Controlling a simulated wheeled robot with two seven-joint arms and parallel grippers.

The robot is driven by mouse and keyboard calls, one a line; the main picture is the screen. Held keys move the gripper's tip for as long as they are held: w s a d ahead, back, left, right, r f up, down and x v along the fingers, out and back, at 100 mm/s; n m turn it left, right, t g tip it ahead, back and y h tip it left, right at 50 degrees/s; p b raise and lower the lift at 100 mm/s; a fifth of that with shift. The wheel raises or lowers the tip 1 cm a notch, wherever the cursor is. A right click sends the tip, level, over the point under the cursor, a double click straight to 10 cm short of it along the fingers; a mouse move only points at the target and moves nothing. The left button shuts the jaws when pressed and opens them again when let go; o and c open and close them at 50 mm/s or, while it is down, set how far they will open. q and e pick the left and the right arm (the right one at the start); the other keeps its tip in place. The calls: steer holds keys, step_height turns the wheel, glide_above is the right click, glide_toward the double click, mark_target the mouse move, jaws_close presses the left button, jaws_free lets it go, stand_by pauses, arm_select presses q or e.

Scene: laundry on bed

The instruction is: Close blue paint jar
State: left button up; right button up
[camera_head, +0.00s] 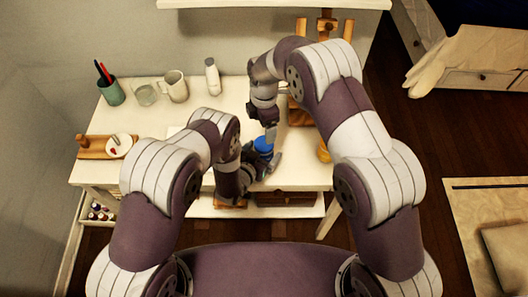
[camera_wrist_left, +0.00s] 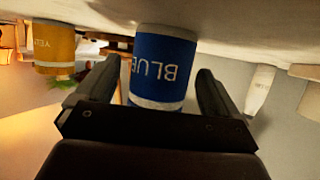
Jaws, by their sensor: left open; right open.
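The blue paint jar (camera_head: 263,146) stands near the front edge of the white table. In the left wrist view, which looks upside down, the jar (camera_wrist_left: 160,62) shows its "BLUE" label and a pale band. My left gripper (camera_head: 262,162) is open, with one finger on each side of the jar; I cannot tell whether they touch it. My right gripper (camera_head: 270,136) is open and points down just above the jar. The arms partly cover the jar in the head view, and I cannot make out its lid.
A yellow paint jar (camera_head: 323,151) stands to the right; it also shows in the left wrist view (camera_wrist_left: 55,48). A green brush cup (camera_head: 111,92), a glass (camera_head: 145,94), a mug (camera_head: 175,86) and a white bottle (camera_head: 212,77) stand at the back left. A wooden board (camera_head: 92,148) lies at left.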

arm_select(q)
jaws_close()
arm_select(e)
steer(key=n, duration=0.4)
steer(key=shift+n, duration=0.3)
steer(key=shift+f, duration=4.05)
